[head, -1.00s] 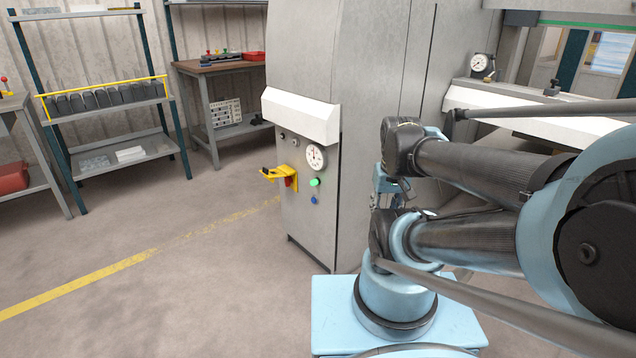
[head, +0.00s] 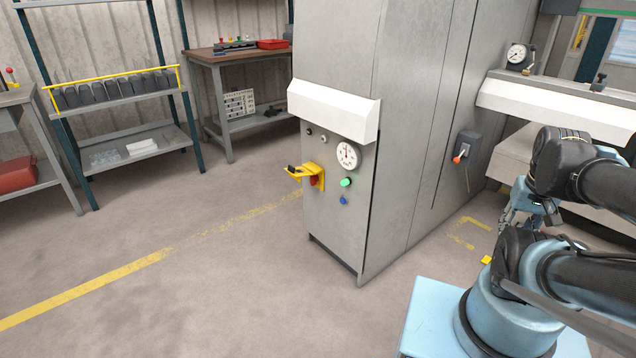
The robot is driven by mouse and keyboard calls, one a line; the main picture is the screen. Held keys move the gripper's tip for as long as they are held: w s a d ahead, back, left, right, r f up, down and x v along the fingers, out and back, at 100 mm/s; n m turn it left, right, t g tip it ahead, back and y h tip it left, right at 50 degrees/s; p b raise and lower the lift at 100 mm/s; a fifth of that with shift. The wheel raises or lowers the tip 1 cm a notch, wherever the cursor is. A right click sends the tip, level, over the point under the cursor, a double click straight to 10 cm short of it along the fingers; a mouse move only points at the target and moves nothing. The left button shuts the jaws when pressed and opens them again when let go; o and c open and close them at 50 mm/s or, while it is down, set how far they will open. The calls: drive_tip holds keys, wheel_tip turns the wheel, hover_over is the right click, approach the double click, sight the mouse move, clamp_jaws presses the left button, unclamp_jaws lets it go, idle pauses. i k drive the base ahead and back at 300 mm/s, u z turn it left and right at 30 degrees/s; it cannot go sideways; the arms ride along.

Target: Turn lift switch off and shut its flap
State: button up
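On the front panel of the grey machine cabinet is a yellow fitting (head: 301,171) that looks like the switch's flap. It juts out to the left from the panel, with a black piece on it and a red part (head: 315,181) beside it. The flap looks open; the switch position is too small to tell. My gripper (head: 512,216) is at the right, partly hidden behind my own arm, well apart from the panel. Its fingers are too small and covered to judge.
The panel also has a white dial (head: 347,156), a green button (head: 347,182) and a blue knob (head: 343,201) under a white ledge (head: 333,112). A grey box with an orange-tipped lever (head: 463,148) is on the cabinet's side. Floor left of the cabinet is clear.

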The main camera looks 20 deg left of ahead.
sight(314, 178)
drive_tip(key=k, duration=1.4)
drive_tip(key=u, duration=1.45)
drive_tip(key=i, duration=1)
